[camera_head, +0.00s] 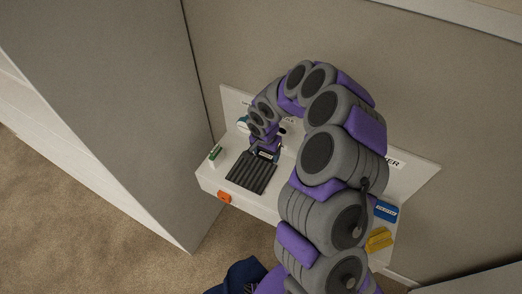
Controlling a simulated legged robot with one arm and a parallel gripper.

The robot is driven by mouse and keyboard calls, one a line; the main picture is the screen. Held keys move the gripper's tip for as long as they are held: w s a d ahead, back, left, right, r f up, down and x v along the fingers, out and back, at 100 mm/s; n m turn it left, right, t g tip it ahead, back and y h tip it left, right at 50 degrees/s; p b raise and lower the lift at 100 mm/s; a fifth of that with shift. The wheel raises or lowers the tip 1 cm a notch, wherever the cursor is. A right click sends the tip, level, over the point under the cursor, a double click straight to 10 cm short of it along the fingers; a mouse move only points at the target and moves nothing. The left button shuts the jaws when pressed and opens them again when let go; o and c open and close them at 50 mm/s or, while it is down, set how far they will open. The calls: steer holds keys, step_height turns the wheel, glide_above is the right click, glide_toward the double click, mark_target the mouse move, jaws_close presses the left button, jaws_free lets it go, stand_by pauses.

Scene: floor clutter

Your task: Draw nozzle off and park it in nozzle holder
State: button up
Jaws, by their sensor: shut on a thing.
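My gripper (265,146) is at the end of my arm, which arches over the white bench. It points down just behind the black ribbed mat. It is shut on a small dark piece, apparently the nozzle; the piece is too small and too covered by the fingers to make out its shape or whether it touches anything below. I cannot pick out the nozzle holder for sure; my arm hides much of the bench's middle and right.
The white bench (210,182) has a low back panel. The black ribbed mat (246,180) lies in front of my gripper. A green-and-white item (214,154) stands at left, an orange piece (224,197) on the front edge. Blue (386,211) and yellow (378,240) blocks lie at right.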

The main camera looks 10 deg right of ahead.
steer(key=shift+r+p, duration=0.15)
steer(key=shift+p, duration=0.85)
steer(key=shift+w+p, duration=0.15)
steer(key=shift+p, duration=0.2)
steer(key=shift+w+d+p, duration=0.5)
steer(key=shift+w+p, duration=0.2)
steer(key=shift+p, duration=0.45)
steer(key=shift+w+d+p, duration=0.35)
steer(key=shift+d+p, duration=0.15)
steer(key=shift+p, duration=0.25)
steer(key=shift+w+d+f+b, duration=0.15)
steer(key=shift+w+f+b, duration=0.2)
steer(key=shift+b, duration=0.35)
steer(key=shift+w+d+b, duration=0.25)
steer(key=shift+w+b, duration=0.05)
steer(key=shift+w+d+r+b, duration=0.15)
steer(key=shift+w+d+b, duration=0.2)
steer(key=shift+w, duration=0.15)
steer(key=shift+r+b, duration=0.1)
steer(key=shift+b, duration=1.3)
